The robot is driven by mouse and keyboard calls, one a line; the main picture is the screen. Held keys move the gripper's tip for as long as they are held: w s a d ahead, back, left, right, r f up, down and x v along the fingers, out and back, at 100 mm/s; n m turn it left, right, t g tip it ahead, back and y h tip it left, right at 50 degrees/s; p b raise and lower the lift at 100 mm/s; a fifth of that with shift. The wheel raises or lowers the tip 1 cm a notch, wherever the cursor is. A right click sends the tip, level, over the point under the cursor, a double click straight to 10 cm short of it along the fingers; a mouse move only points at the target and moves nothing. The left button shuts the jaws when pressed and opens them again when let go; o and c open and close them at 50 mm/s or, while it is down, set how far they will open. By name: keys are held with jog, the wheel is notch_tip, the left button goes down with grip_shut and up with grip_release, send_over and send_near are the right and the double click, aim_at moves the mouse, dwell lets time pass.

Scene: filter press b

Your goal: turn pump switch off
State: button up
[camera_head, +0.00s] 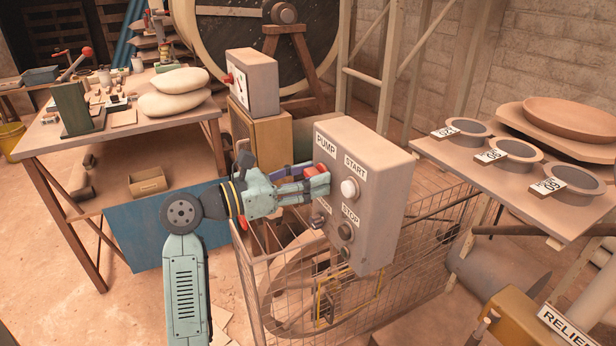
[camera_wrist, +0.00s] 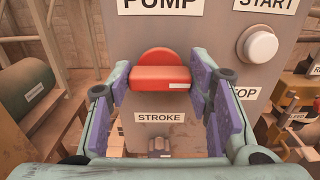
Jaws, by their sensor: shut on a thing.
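The pump switch (camera_wrist: 161,72) is a red knob with a pale mark, under the PUMP label on the grey control box (camera_head: 383,190). My gripper (camera_wrist: 160,88) is at the switch, with one purple-padded finger on each side of it. In the head view my gripper (camera_head: 318,182) reaches the box face from the left, and the red switch (camera_head: 317,170) shows partly at its fingertips. The jaws are shut on the switch. In the wrist view the switch's bar lies level between the fingers.
A white START button (camera_head: 349,189) is right of the switch, with a dark STOP button (camera_head: 345,231) below it. A STROKE label (camera_wrist: 160,117) and small knob (camera_wrist: 159,146) sit below the switch. A wire-mesh guard (camera_head: 432,215) surrounds the wheel underneath. A shelf with sieves (camera_head: 440,151) stands right.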

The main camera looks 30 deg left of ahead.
jog(key=shift+w+a+f+n, duration=0.1)
jog(key=shift+n, duration=4.4)
jog(key=shift+a+f+n, duration=0.1)
jog(key=shift+n, duration=4.4)
jog(key=o, duration=1.1)
jog(key=shift+o, duration=0.2)
jog(key=v, duration=1.2)
jog(key=shift+r, duration=0.1)
